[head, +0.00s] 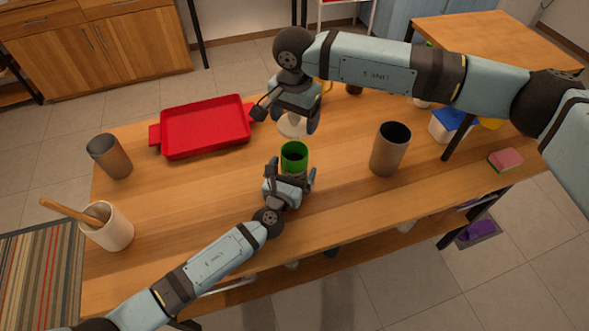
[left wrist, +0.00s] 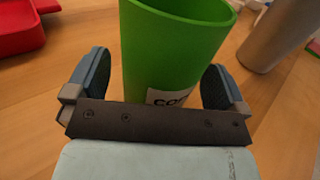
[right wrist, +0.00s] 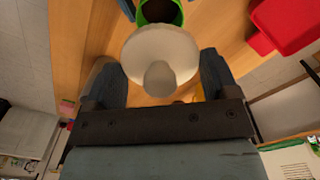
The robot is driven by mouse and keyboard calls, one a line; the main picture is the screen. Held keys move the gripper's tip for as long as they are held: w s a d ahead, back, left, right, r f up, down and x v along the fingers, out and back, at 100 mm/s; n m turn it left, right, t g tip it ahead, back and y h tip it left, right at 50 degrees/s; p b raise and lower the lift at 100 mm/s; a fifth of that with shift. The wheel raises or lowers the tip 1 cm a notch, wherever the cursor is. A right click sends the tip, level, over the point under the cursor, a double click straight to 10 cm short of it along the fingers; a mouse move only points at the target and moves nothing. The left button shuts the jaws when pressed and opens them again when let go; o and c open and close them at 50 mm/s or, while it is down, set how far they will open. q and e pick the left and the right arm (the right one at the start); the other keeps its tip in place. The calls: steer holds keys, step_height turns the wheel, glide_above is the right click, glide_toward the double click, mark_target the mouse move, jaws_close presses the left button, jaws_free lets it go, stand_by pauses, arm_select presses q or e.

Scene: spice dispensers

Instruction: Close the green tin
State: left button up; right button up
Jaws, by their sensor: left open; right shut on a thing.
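The green tin (head: 294,153) stands upright on the wooden table with its top open and dark inside. A label with partly hidden lettering shows in the left wrist view on the tin (left wrist: 180,40). My left gripper (head: 292,175) is open, with one finger on each side of the tin; I cannot tell whether they touch it. My right gripper (head: 288,113) is shut on a white round lid (head: 292,128) with a knob. The lid is off the tin, on its far side in the head view. In the right wrist view, the lid (right wrist: 160,50) hides part of the tin's rim.
A red tray (head: 205,128) lies at the left back. A grey cup (head: 110,157) and a white crock (head: 112,232) with a wooden utensil stand at the left. A tall grey cylinder (head: 389,150) stands right of the tin. A pink sponge (head: 505,160) lies far right.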

arm_select(q)
steer(key=shift+w+d, duration=0.25)
steer(key=shift+w, duration=0.4)
steer(key=shift+c, duration=0.5)
steer(key=c, duration=1.2)
arm_select(e)
glide_above(294, 143)
steer(key=s, duration=0.3)
steer(key=shift+f, duration=2.5)
steer(key=shift+f, duration=0.85)
steer(key=shift+f, duration=0.65)
steer(key=o, duration=0.8)
step_height(294, 143, up, 12)
